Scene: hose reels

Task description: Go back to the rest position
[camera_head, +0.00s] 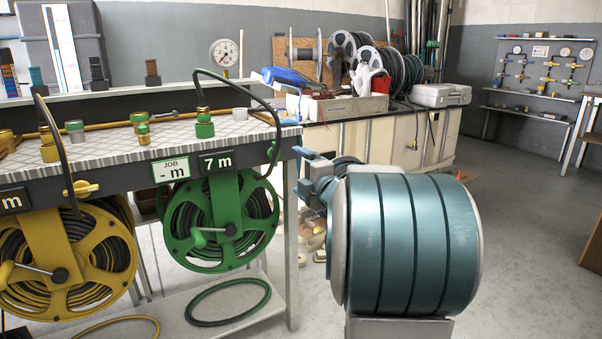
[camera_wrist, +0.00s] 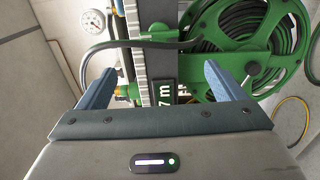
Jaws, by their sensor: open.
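My gripper (camera_head: 303,171) shows in the head view just right of the bench's right end, partly hidden behind my large teal arm link. In the wrist view my gripper (camera_wrist: 158,70) has its two blue fingers wide apart with nothing held between them. The green reel (camera_head: 183,227) hangs under the bench, left of my gripper, with black hose wound on it. The green reel also shows in the wrist view (camera_wrist: 232,58), beyond the fingers. The 7 m label (camera_head: 216,162) is above the reel.
The bench (camera_head: 60,174) carries brass and green fittings. A yellow reel (camera_head: 62,254) hangs at the left. A green hose ring (camera_head: 228,302) lies on the lower shelf. A workbench (camera_head: 400,137) with reels and a grey case stands behind. Open floor (camera_head: 530,220) lies to the right.

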